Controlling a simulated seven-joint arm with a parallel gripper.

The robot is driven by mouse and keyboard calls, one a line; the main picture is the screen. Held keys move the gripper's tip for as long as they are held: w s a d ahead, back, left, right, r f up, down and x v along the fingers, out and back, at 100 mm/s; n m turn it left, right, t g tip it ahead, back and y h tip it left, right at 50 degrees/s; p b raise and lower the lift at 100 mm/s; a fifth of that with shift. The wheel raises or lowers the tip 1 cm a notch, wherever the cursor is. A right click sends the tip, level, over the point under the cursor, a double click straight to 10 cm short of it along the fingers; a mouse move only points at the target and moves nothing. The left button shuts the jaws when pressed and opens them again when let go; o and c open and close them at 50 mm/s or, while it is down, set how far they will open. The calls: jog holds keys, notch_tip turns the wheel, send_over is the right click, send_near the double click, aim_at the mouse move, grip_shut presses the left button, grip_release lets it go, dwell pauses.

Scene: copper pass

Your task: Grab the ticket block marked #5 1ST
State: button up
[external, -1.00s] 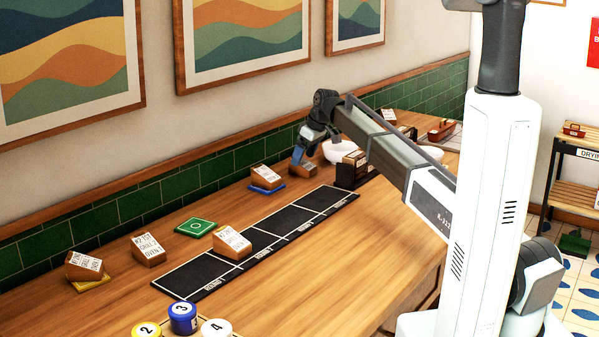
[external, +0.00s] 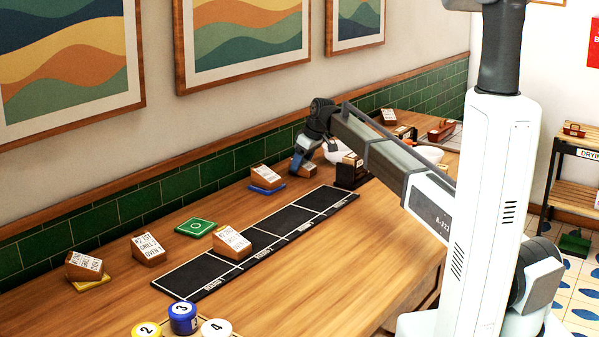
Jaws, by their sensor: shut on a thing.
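Several wooden ticket blocks with white slanted labels stand along the counter. My gripper (external: 297,165) is at the far part of the counter, near the wall, and is shut on a small wooden ticket block (external: 308,169). The gripper hides part of this block and I cannot read its label, so I cannot confirm the #5 mark. I cannot tell whether it touches the counter. One block (external: 231,241) stands on the black strip (external: 189,275). Others are a block on a blue pad (external: 265,177), one near the left (external: 149,249) and one on a yellow pad (external: 84,265).
A green pad (external: 195,227) lies bare beside the black strip. Numbered jars (external: 183,318) are at the front. The tiled wall runs close behind.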

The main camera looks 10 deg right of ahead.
jog(key=shift+c, duration=0.9)
